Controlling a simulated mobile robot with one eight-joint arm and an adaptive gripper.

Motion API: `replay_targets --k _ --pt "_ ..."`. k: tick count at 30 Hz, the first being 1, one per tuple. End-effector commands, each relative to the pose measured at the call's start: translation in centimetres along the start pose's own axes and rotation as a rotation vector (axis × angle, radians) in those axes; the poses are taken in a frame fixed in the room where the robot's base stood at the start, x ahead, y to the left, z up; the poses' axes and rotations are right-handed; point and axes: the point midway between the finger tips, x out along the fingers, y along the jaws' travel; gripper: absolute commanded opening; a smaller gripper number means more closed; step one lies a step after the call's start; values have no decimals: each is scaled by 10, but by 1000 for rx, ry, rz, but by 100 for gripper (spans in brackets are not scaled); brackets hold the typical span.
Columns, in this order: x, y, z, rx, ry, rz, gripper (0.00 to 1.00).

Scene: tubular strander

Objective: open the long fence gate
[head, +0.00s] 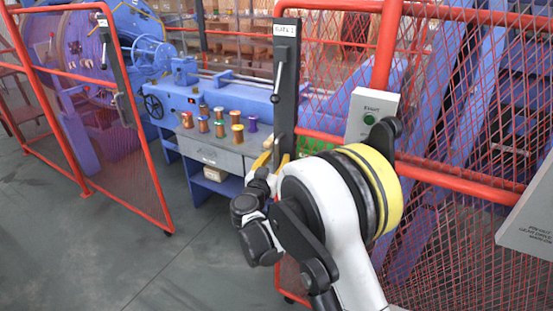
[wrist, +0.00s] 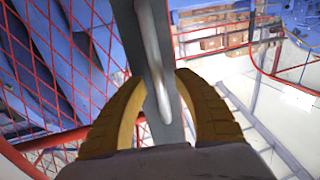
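A red-framed mesh fence panel (head: 455,120) stands on the right; its left edge is a dark upright post (head: 287,75) with a label and a grey lever handle (head: 278,82). I take it for the long gate; no label confirms this. My gripper (head: 269,155) has yellow fingers and is at the post, below the handle in the head view. In the wrist view the fingers (wrist: 162,88) stand on either side of the handle's rounded end (wrist: 165,100), with gaps beside it, so they look open. Contact cannot be told. My arm hides the lower post.
Another red mesh panel (head: 125,150) with a dark latch post stands angled at left. Between them is a blue machine bench (head: 215,125) with several spools. A start-button box (head: 371,112) is on the right panel, a grey box (head: 530,210) at far right. Floor at lower left is clear.

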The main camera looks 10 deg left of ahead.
Motion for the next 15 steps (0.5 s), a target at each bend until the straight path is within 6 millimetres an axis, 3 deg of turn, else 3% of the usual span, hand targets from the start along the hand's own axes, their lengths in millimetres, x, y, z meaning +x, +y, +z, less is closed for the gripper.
replay_targets --k 15 --pt "-99 -1 0 0 0 -3 36"
